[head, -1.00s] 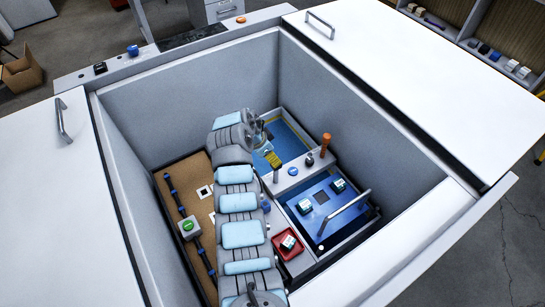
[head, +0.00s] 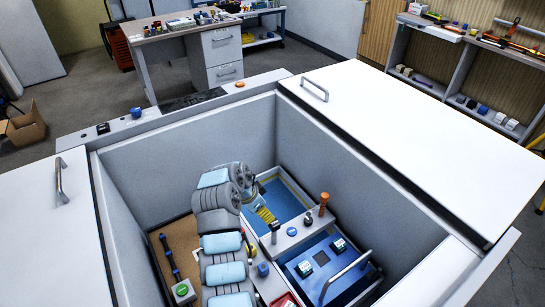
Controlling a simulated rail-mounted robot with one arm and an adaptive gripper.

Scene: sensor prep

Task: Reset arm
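My arm reaches up from the bottom of the head view into a deep grey-walled bay and bends over at the top. Its end with my gripper (head: 262,210) hangs by the blue-floored tray (head: 285,203) at the back of the bay. Yellow striped parts show at or beside the gripper. They are small, and I cannot tell whether the fingers are open or shut, or whether they hold anything. A blue panel (head: 312,278) with two small dark-and-white blocks and a bar handle lies to the right of the arm.
White covers with handles flank the bay at left (head: 50,225) and right (head: 420,145). An orange-topped knob (head: 323,198) and dark knobs stand between tray and panel. A green button box (head: 182,291) and brown board (head: 172,240) lie left of the arm. A desk (head: 185,45) stands behind.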

